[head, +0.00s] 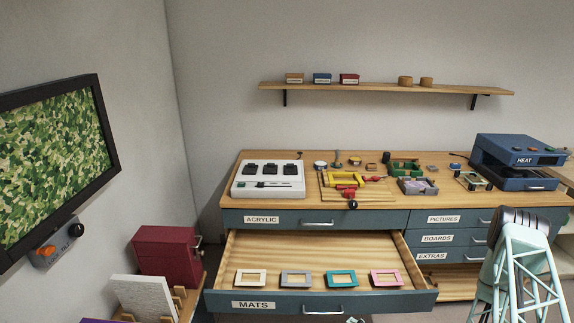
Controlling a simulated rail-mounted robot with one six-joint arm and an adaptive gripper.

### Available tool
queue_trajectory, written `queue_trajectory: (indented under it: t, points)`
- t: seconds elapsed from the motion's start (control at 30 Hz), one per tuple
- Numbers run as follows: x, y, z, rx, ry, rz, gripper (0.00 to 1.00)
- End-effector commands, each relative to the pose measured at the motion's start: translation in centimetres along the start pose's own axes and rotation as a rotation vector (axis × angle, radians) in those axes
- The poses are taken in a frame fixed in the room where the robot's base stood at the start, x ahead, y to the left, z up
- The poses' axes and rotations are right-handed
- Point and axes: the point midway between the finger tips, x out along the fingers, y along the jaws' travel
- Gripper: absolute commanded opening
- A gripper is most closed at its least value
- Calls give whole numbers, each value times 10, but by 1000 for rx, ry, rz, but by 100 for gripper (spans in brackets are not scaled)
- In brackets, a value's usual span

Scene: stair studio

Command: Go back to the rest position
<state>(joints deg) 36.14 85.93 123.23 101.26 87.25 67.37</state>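My pale mint arm (517,270) stands at the right in the head view, in front of the cabinet's right-hand drawers. It runs out of the frame at the bottom. I cannot make out my gripper or its fingers. A small pale mint piece shows at the bottom edge, just below the open drawer, and may be part of my arm; it is too small to tell.
The MATS drawer (310,265) is pulled out, with several coloured frames inside. Tools, trays and a blue heat press (520,160) stand on the worktop (230,200). A shelf (380,89), wall screen (50,165) and red box (165,255) are around it.

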Motion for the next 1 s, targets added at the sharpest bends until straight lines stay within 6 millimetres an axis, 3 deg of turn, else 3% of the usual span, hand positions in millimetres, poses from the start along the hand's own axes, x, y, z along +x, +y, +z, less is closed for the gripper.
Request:
queue_trajectory:
  t: [0.37,1.0]
  points:
    - [12,68,-13,-171,123,18,20]
    - [22,182,-58,-499,357,57,20]
